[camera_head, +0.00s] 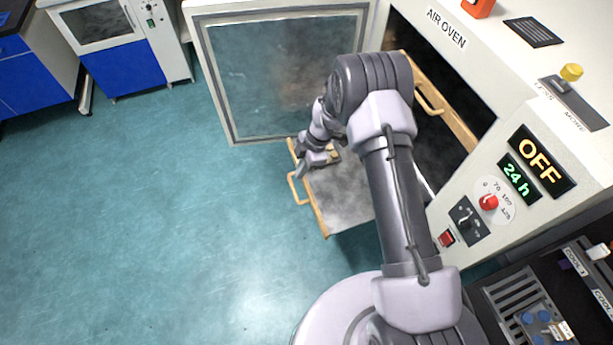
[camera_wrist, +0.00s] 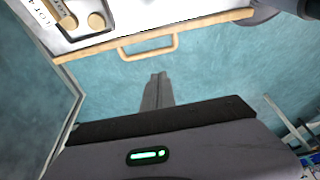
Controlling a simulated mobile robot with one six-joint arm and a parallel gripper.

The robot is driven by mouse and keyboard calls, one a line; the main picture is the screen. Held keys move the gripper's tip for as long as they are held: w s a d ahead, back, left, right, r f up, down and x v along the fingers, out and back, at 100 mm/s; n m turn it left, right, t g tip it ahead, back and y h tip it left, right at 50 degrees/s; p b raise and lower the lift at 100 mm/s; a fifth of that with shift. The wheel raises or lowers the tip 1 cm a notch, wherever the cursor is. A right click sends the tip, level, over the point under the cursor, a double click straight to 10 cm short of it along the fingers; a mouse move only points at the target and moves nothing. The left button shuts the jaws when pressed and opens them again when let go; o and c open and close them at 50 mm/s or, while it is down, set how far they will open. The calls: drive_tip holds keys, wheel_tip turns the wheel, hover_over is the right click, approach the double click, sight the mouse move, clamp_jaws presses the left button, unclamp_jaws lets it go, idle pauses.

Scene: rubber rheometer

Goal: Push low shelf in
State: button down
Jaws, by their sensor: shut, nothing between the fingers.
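The low shelf (camera_head: 345,195) is pulled out of the air oven, a grey tray with a wooden front edge and a wooden loop handle (camera_head: 296,188). In the wrist view the shelf's front edge (camera_wrist: 215,20) crosses the top, with the handle (camera_wrist: 150,50) hanging toward me. My gripper (camera_head: 301,172) is by the shelf's front, close to the handle. Its fingers (camera_wrist: 158,76) are shut and empty, with tips just short of the handle in the wrist view. Contact cannot be told. My arm hides part of the shelf and the oven opening.
The oven door (camera_head: 285,75) stands open behind the shelf. An upper shelf with a wooden front (camera_head: 455,122) sits in the oven. Small wooden pieces (camera_wrist: 97,21) lie on the low shelf beside a label. The oven panel (camera_head: 540,160) reads OFF. Open floor (camera_head: 150,200) lies to the left.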

sight(304, 184)
drive_tip(key=b+x, duration=0.2)
drive_tip(key=x, duration=0.7)
drive_tip(key=d, duration=0.1)
drive_tip(key=w+d+b, duration=0.1)
drive_tip(key=d, duration=0.1)
drive_tip(key=shift+w+d+f, duration=0.15)
drive_tip(key=shift+d+f, duration=0.1)
drive_tip(key=shift+d, duration=0.05)
drive_tip(key=shift+d, duration=0.1)
